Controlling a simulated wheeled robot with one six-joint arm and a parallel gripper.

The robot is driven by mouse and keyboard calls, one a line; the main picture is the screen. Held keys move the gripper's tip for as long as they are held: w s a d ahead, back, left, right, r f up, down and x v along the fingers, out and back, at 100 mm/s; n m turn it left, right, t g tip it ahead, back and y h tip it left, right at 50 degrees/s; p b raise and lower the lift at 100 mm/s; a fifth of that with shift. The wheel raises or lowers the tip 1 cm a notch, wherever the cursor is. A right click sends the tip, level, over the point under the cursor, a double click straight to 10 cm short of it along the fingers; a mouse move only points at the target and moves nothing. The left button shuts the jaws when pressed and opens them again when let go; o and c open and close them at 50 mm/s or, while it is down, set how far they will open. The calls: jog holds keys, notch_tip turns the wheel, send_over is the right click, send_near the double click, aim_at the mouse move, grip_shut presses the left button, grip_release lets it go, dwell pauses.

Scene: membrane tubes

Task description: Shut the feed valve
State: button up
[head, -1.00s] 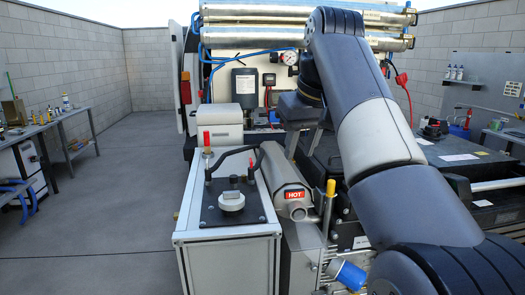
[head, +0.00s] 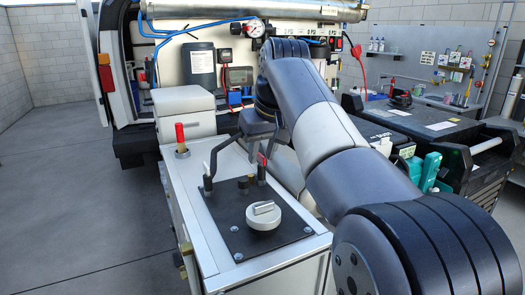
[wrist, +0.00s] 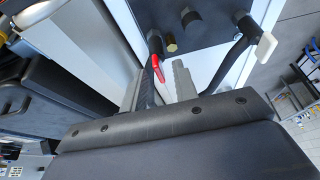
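A grey cabinet (head: 172,205) carries a black plate (head: 222,225) with a round pale knob (head: 263,215). Two dark levers rise from the plate: one with a pale tip (head: 215,150), one with a red tip (head: 262,160). A red-capped post (head: 181,140) stands on the cabinet's back left corner. No readable label shows which is the feed valve. My gripper (wrist: 167,68) is open, with its fingers apart, above the plate's back right part. The red tip (wrist: 158,71) shows close to the left finger in the wrist view; contact cannot be told. The pale tip (wrist: 265,46) is to the right.
A pale box (head: 184,103) stands behind the cabinet, before the van with its gauge (head: 256,27) and tubes. Black cases (head: 425,125) and green items (head: 430,170) lie to the right. The floor at left (head: 70,200) is clear.

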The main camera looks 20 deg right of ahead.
grip_shut()
jog(key=shift+r, duration=0.1)
dwell(0.4)
jog(key=m+p, duration=0.1)
jog(key=m+h+p, duration=0.1)
jog(key=shift+a+r+m+p, duration=0.15)
jog(key=shift+m+p, duration=0.15)
jog(key=m+h+p, duration=0.1)
jog(key=m+p, duration=0.2)
jog(key=m, duration=0.1)
jog(key=shift+a+h, duration=0.1)
jog(key=shift+h, duration=0.3)
jog(key=m+p, duration=0.2)
jog(key=m, duration=0.1)
jog(key=m+g+h+p, duration=0.1)
jog(key=m, duration=0.1)
jog(key=shift+w+a+m+g+h+p, duration=0.1)
jog(key=shift+m+g+h+p, duration=0.2)
jog(key=shift+m+p, duration=0.1)
jog(key=m+g+p, duration=0.1)
jog(key=m, duration=0.1)
jog(key=m+p, duration=0.1)
jog(key=m, duration=0.2)
jog(key=shift+w+g+h, duration=0.1)
jog(key=shift+g+h, duration=0.3)
jog(key=shift+m, duration=0.4)
